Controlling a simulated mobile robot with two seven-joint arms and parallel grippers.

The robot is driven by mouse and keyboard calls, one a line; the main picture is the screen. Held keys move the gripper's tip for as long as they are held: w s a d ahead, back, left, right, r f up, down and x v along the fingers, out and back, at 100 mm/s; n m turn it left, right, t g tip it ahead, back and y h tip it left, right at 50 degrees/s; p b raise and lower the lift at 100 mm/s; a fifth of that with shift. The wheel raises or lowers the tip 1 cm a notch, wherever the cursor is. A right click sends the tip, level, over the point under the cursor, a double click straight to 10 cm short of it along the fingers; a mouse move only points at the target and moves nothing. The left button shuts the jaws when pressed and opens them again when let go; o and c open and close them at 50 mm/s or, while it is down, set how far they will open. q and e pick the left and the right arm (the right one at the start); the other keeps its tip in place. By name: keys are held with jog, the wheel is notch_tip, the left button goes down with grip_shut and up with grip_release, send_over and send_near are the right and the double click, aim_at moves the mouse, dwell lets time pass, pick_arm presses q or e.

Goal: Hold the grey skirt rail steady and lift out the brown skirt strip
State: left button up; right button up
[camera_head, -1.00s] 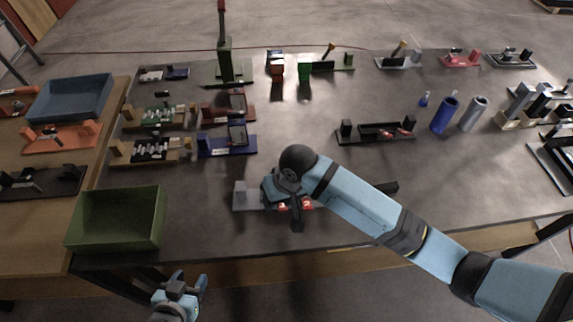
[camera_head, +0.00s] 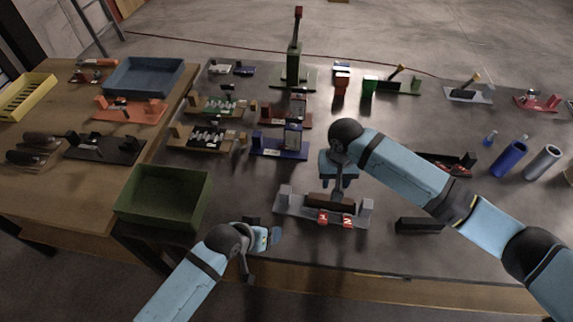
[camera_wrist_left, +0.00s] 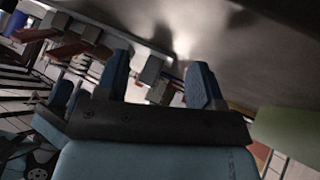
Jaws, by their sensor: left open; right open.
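The grey skirt rail (camera_head: 290,209) lies near the table's front edge, with a grey upright block near each end and two red pieces on its front side. The brown skirt strip (camera_head: 321,200) lies along its middle between the blocks. My right gripper (camera_head: 340,192) points down from behind at the strip. It is open; I cannot tell whether it touches the strip. My left gripper (camera_head: 265,237) is open and empty, left of and in front of the rail, by the table edge. Its two blue fingers stand apart in the left wrist view (camera_wrist_left: 158,80).
A green bin (camera_head: 126,205) stands to the left at the front edge. A dark block (camera_head: 418,225) lies right of the rail. A blue fixture (camera_head: 265,148) and wooden fixtures (camera_head: 190,140) stand behind. A dark fixture (camera_head: 465,160) is partly hidden by my right arm.

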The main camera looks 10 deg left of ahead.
aim_at(285, 192)
pick_arm(q)
jog(key=w+d+r+g+y, duration=0.2)
jog(key=w+r+g+y, duration=0.1)
jog(key=w+r, duration=0.3)
jog(key=w+d+r+g+y, duration=0.2)
jog(key=w+r+g, duration=0.2)
jog(key=w+r, duration=0.2)
jog(key=shift+n, duration=0.4)
notch_tip(285, 192, down, 13)
jog(key=shift+w+a+r, duration=0.1)
jog(key=shift+c, duration=0.4)
grip_shut()
